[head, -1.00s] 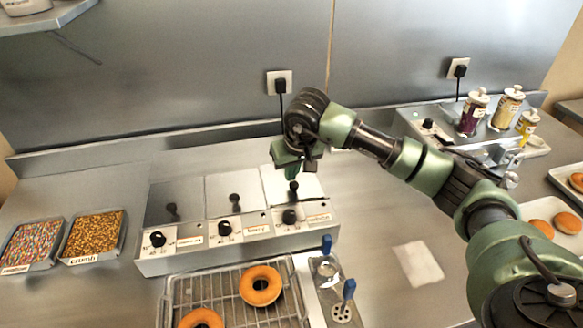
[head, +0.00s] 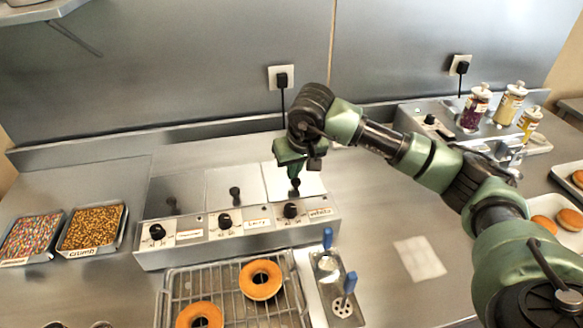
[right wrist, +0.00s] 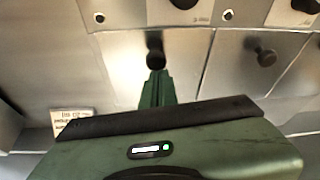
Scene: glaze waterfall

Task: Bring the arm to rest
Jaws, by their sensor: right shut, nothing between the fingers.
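My right arm reaches in from the right in the head view. Its green gripper (head: 293,173) points down over the rightmost lid of the warmer, close to that lid's black knob (head: 295,187). The fingers are shut and hold nothing. In the right wrist view the closed fingers (right wrist: 157,80) end near a black knob on a steel lid; I cannot tell whether they touch it. The warmer (head: 240,236) has three lidded wells, with dials and labels on its front; the right label reads white. My left gripper is not in view.
In front of the warmer, a wire rack (head: 226,290) holds two ring doughnuts. A steel tray (head: 318,280) with blue-handled tools stands beside it. Topping trays (head: 93,229) stand at the left, jars (head: 510,103) at the back right. A white cloth (head: 420,259) lies on open counter.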

